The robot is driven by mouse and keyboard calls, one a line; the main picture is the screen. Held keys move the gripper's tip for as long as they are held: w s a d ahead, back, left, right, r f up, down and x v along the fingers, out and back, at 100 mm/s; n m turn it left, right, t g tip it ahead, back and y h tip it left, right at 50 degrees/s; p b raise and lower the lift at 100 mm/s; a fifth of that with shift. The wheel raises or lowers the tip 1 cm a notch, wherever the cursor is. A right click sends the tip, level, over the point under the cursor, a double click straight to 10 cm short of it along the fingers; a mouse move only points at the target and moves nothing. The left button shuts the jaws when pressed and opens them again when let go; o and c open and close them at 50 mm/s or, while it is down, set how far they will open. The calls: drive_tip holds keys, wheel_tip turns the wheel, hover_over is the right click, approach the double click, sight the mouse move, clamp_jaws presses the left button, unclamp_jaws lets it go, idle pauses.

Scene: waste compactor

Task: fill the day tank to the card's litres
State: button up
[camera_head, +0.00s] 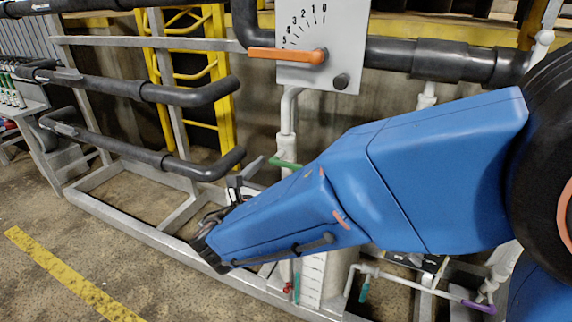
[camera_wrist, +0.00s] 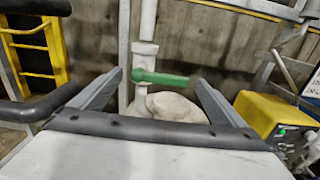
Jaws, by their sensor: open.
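A green lever valve (camera_head: 285,163) sits on a white vertical pipe (camera_head: 288,110). In the wrist view the green lever (camera_wrist: 160,79) lies crosswise between my fingers, ahead of them. My gripper (camera_wrist: 158,82) is open, with one finger on each side of the lever; I cannot tell whether either touches it. In the head view my gripper (camera_head: 238,188) is partly hidden by my blue arm. A rounded pale tank top (camera_wrist: 178,106) shows below the lever. A white strip with marks (camera_head: 312,280) stands below my arm, beside a pale cylinder (camera_head: 338,280). No readable card shows.
Black pipes (camera_head: 190,95) jut out at left. Teal (camera_head: 363,292) and purple (camera_head: 478,306) handles sit low. A yellow box (camera_wrist: 275,125) stands right. Floor is clear front left.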

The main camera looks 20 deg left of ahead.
sight(284, 162)
drive_tip(key=shift+w+d, duration=0.15)
drive_tip(key=shift+w, duration=1.55)
drive_tip(key=shift+c, duration=0.7)
drive_tip(key=c, duration=1.4)
drive_tip(key=shift+a+r+n, duration=0.1)
drive_tip(key=shift+r+n, duration=0.3)
drive_tip(key=shift+n, duration=0.8)
drive_tip(key=shift+a+r+n, duration=0.1)
drive_tip(key=shift+r+n, duration=0.25)
drive_tip(key=shift+n, duration=0.85)
drive_tip(key=o, duration=1.5)
drive_tip(key=shift+o, duration=0.2)
drive_tip(key=shift+s, duration=0.1)
